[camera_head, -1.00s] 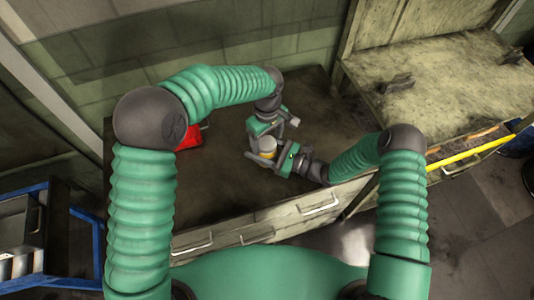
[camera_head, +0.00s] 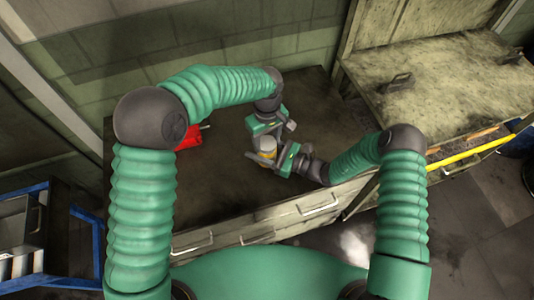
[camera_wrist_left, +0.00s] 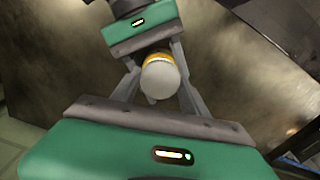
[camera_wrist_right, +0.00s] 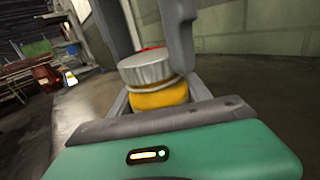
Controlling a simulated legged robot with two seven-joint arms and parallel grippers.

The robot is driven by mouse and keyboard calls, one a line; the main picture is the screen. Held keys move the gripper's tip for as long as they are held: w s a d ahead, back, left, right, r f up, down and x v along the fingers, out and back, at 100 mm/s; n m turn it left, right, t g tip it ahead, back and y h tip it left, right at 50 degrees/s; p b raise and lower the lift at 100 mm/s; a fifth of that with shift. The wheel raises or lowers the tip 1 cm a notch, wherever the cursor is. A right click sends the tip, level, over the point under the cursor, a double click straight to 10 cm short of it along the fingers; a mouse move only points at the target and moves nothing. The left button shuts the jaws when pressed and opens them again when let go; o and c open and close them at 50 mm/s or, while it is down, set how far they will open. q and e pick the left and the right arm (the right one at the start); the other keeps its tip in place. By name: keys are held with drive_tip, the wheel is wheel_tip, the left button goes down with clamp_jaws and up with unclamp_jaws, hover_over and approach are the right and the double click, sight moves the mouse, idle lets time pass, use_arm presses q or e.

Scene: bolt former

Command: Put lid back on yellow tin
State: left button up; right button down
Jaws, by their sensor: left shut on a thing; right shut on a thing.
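The yellow tin (camera_wrist_right: 160,97) is upright between the fingers of my right gripper (camera_wrist_right: 165,106), which is shut on it. The silver lid (camera_wrist_right: 146,68) sits at the tin's mouth, looking slightly tilted; a pale rim shows between them, and I cannot tell whether it is fully seated. My left gripper (camera_wrist_left: 158,88) comes from above, shut on the lid (camera_wrist_left: 160,80), with a finger on either side. In the head view the tin (camera_head: 267,146) is small and partly hidden by both grippers.
A red can (camera_head: 188,137) stands on the dark worktop (camera_head: 225,180), left of the grippers. Drawers with handles (camera_head: 320,205) line its front edge. A higher pale bench (camera_head: 430,85) is at the right, and a blue-framed cart (camera_head: 60,215) at the left. The worktop's front is clear.

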use_arm(q)
drive_tip(key=m, duration=0.5)
drive_tip(key=shift+m, duration=0.4)
drive_tip(key=m, duration=0.3)
drive_tip(key=shift+w, duration=0.1)
drive_tip(key=m, duration=0.6)
drive_tip(key=shift+m, duration=0.3)
use_arm(e)
drive_tip(key=shift+s+a, duration=0.1)
use_arm(q)
drive_tip(key=m, duration=0.3)
drive_tip(key=shift+m, duration=0.3)
drive_tip(key=m, duration=1.3)
drive_tip(key=shift+w+d, duration=0.1)
drive_tip(key=o, duration=1.6)
drive_tip(key=shift+c, duration=0.2)
